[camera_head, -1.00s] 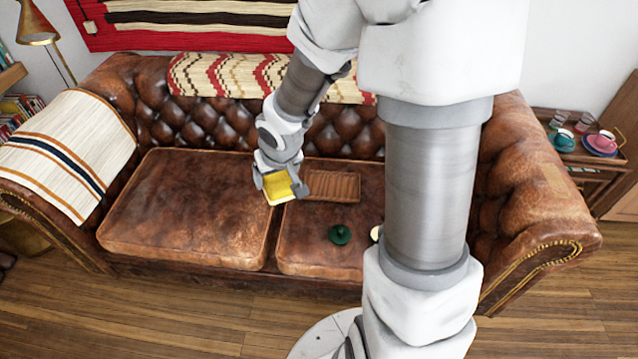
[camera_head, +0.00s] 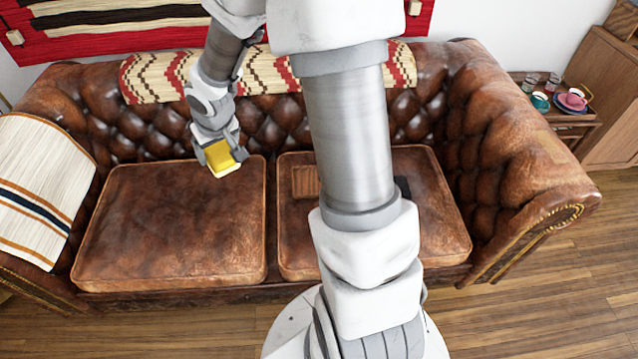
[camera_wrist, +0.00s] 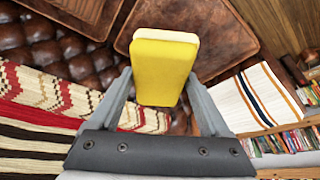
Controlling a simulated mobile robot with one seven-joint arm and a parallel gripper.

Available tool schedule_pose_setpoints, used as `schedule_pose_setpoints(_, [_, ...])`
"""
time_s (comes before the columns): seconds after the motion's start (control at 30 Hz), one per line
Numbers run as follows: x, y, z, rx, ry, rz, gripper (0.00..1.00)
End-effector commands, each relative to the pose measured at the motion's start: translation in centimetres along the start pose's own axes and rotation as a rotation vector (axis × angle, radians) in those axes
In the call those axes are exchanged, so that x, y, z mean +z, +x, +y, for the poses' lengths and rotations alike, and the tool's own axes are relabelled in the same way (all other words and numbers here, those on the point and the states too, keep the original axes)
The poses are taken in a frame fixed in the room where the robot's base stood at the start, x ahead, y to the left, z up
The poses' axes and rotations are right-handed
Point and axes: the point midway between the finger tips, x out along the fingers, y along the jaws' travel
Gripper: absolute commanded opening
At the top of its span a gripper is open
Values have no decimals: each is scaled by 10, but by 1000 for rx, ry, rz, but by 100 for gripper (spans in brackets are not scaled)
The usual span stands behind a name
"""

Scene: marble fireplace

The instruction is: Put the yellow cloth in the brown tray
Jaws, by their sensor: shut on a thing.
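The yellow cloth (camera_head: 222,158) is a thick block with a pale edge. My gripper (camera_head: 221,154) is shut on it and holds it in front of the sofa back, near the inner back corner of the left seat cushion. In the wrist view the yellow cloth (camera_wrist: 164,72) sticks out beyond the fingers of my gripper (camera_wrist: 163,92). The brown tray (camera_head: 305,182) has a ribbed look and lies on the right seat cushion, to the right of the cloth and apart from it. My arm hides the tray's right part.
The brown leather sofa has a left cushion (camera_head: 170,225) that is bare and a right cushion (camera_head: 440,220) partly behind my arm. A dark object (camera_head: 402,188) shows beside my arm. A striped blanket (camera_head: 40,185) covers the left armrest. Cups (camera_head: 572,101) stand on a side table at right.

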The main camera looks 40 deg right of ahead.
Motion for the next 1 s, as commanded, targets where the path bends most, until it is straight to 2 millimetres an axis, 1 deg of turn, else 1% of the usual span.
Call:
schedule_pose_setpoints(0.03, [-10,22,6,0,8,-1,18])
schedule_pose_setpoints(0.17, [-42,56,23,5,20,0,18])
schedule_pose_setpoints(0.3, [-72,92,46,13,38,0,18])
schedule_pose_setpoints(0.47, [-100,133,77,26,66,-1,18])
schedule_pose_setpoints(0.5, [-106,143,86,30,75,-1,18])
schedule_pose_setpoints(0.67, [-124,185,126,48,114,-1,18])
schedule_pose_setpoints(0.8, [-132,220,164,67,156,-1,18])
schedule_pose_setpoints(0.87, [-133,235,182,75,174,-2,18])
schedule_pose_setpoints(1.0, [-130,270,227,98,225,-3,18])
